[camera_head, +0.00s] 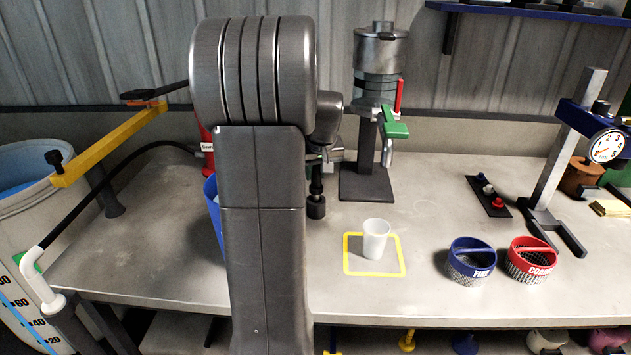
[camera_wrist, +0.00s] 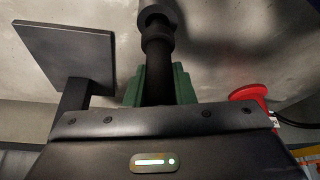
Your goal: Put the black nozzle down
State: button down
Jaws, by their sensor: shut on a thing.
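The black nozzle (camera_head: 316,205) shows just right of my arm in the head view, upright over the bench left of the disperser column (camera_head: 367,150). In the wrist view the nozzle (camera_wrist: 158,45) is a dark stepped rod ending in a wider round collar. My gripper (camera_wrist: 158,88) is shut on it, with green pads on both sides. In the head view my arm hides most of the gripper. I cannot tell whether the nozzle's lower end touches the bench.
A white cup (camera_head: 375,240) stands inside a yellow square (camera_head: 347,262). Blue (camera_head: 470,262) and red (camera_head: 530,262) sieve baskets stand to the right. A blue container (camera_head: 213,205) is partly hidden behind my arm. A red object (camera_wrist: 248,92) is at right in the wrist view.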

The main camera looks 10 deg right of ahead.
jog(key=shift+f, duration=1.25)
jog(key=shift+f, duration=0.2)
jog(key=c, duration=1.2)
grip_release()
jog(key=shift+c, duration=0.2)
jog(key=shift+r, duration=0.1)
jog(key=shift+r, duration=0.25)
jog(key=p+v, duration=0.1)
jog(key=v, duration=1)
jog(key=shift+s+r, duration=0.2)
jog(key=shift+r, duration=0.1)
